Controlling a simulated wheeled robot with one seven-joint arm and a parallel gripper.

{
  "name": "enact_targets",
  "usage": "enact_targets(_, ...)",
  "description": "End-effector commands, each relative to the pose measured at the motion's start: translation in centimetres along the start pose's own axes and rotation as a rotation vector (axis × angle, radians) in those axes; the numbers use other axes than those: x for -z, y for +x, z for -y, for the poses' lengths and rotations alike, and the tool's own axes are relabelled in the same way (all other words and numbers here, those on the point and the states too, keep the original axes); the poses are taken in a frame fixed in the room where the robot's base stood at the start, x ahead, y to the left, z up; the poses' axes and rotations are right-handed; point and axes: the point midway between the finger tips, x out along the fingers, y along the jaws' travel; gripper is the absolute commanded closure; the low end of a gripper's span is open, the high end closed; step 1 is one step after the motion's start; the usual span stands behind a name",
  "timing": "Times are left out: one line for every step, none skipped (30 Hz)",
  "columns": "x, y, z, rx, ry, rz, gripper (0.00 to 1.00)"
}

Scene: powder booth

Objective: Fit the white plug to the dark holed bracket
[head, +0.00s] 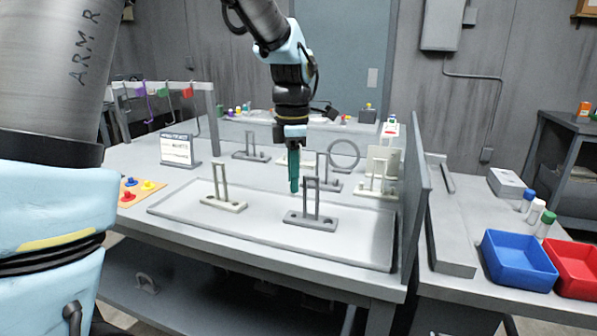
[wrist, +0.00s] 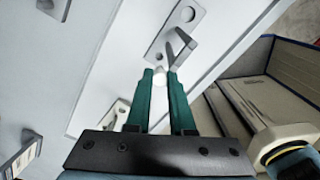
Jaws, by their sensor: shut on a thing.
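My gripper (head: 294,188) hangs pointing down over the tray, its teal fingers just behind and left of the dark holed bracket (head: 296,217) in the head view. This bracket is a flat grey base with a tall upright loop and round holes. In the wrist view the fingertips (wrist: 160,76) are close together on the white plug (wrist: 158,80). Only the plug's small rounded white part shows; the fingers hide the rest. The bracket's base (wrist: 170,24) lies beyond the fingertips there, with one open hole near its far end. I cannot tell whether the plug touches the bracket.
More grey stands are behind, one with a ring (head: 344,150). A tall grey panel (head: 415,215) bounds the right side. Blue (head: 518,261) and red bins stand beyond it.

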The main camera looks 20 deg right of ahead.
Motion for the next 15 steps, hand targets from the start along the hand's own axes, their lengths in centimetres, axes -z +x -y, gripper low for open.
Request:
enact_targets(0.0, 0.1, 0.0, 0.0, 0.0, 0.0, 1.0)
enact_targets(0.0, 0.2, 0.0, 0.0, 0.0, 0.0, 1.0)
enact_targets(0.0, 0.3, 0.0, 0.0, 0.0, 0.0, 1.0)
enact_targets(0.0, 0.4, 0.0, 0.0, 0.0, 0.0, 1.0)
enact_targets(0.0, 0.6, 0.0, 0.0, 0.0, 0.0, 1.0)
enact_targets(0.0, 0.8, 0.0, 0.0, 0.0, 0.0, 1.0)
enact_targets(0.0, 1.0, 0.0, 0.0, 0.0, 0.0, 1.0)
enact_targets(0.0, 1.2, 0.0, 0.0, 0.0, 0.0, 1.0)
enact_targets(0.0, 1.5, 0.0, 0.0, 0.001, 0.0, 1.0)
enact_targets(0.0, 1.7, 0.0, 0.0, 0.001, 0.0, 1.0)
enact_targets(0.0, 2.0, 0.0, 0.0, 0.001, 0.0, 1.0)
enact_targets(0.0, 2.3, 0.0, 0.0, 0.001, 0.0, 1.0)
enact_targets(0.0, 2.6, 0.0, 0.0, 0.001, 0.0, 1.0)
enact_targets(0.0, 2.9, 0.0, 0.0, 0.001, 0.0, 1.0)
enact_targets(0.0, 3.3, 0.0, 0.0, 0.001, 0.0, 1.0)
